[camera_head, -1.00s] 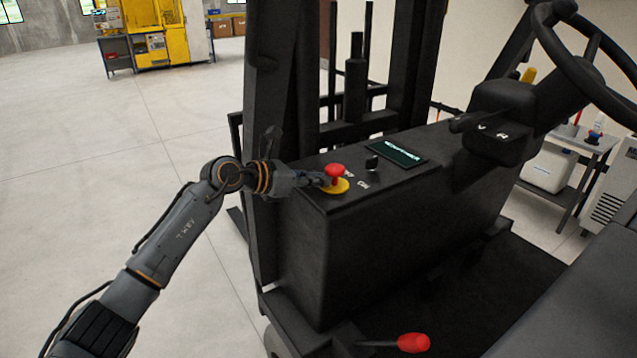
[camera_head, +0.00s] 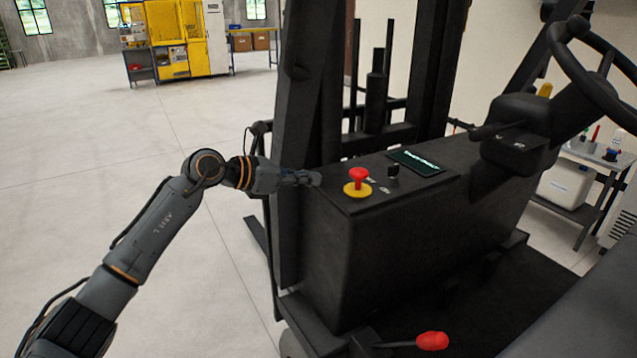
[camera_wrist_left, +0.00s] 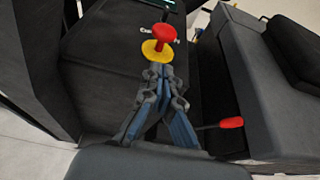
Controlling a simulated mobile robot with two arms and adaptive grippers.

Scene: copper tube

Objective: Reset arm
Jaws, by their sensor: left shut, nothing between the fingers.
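My left arm reaches in from the left in the head view. Its gripper (camera_head: 308,179) is shut and empty at the left edge of the black forklift console (camera_head: 430,205), a short way left of the red emergency button (camera_head: 358,175) on its yellow base. In the left wrist view the closed fingertips (camera_wrist_left: 163,72) lie in line with the red button (camera_wrist_left: 163,36), which shows beyond them. Contact between the fingers and the console cannot be told. My right gripper is not in view.
A black key knob (camera_head: 392,170) and a small display (camera_head: 416,163) are on the console. The steering wheel (camera_head: 590,65) is at upper right. A red-tipped lever (camera_head: 432,341) sits low in front. The mast (camera_head: 312,110) rises behind my gripper. Open floor (camera_head: 80,190) lies left.

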